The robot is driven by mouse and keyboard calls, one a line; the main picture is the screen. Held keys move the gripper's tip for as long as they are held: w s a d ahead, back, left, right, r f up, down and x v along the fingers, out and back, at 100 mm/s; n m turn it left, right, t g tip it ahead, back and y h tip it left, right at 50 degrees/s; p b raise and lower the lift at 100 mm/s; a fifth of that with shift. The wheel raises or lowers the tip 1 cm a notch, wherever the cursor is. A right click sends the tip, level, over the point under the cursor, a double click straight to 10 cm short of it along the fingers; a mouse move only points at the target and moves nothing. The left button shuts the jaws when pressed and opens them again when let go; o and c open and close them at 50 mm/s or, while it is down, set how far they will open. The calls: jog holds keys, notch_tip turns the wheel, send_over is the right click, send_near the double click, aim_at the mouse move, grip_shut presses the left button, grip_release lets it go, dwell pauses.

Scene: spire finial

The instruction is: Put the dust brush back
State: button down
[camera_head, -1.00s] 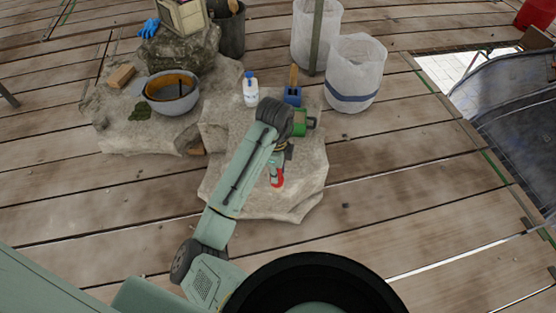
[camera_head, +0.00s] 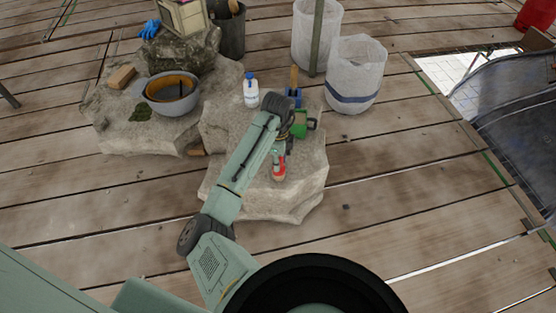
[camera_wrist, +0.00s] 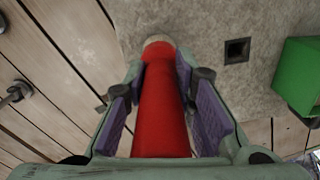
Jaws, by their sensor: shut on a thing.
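My gripper (camera_wrist: 163,105) is shut on a red cylindrical thing (camera_wrist: 162,110) with a pale, narrower end. In the head view the red thing (camera_head: 279,170) shows below my wrist, over the front part of the pale stone block (camera_head: 245,203). Its bristles, if any, are not clear, so I cannot tell surely that it is the dust brush. Whether its end touches the stone is also unclear. A dark square hole (camera_wrist: 237,50) is in the stone, to the right of the red thing and apart from it.
A green box (camera_head: 304,125) stands on the block right of my wrist; it also shows in the wrist view (camera_wrist: 300,75). Behind are a blue holder with a wooden handle (camera_head: 293,77) and a white bottle (camera_head: 251,92). A bowl (camera_head: 170,104) stands left, white sacks (camera_head: 355,80) behind right.

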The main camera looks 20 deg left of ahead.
jog(key=shift+f, duration=0.15)
jog(key=c, duration=1.3)
grip_release()
jog(key=shift+c, duration=0.2)
notch_tip(320, 180, up, 12)
jog(key=shift+r+p, duration=0.15)
jog(key=shift+p, duration=0.45)
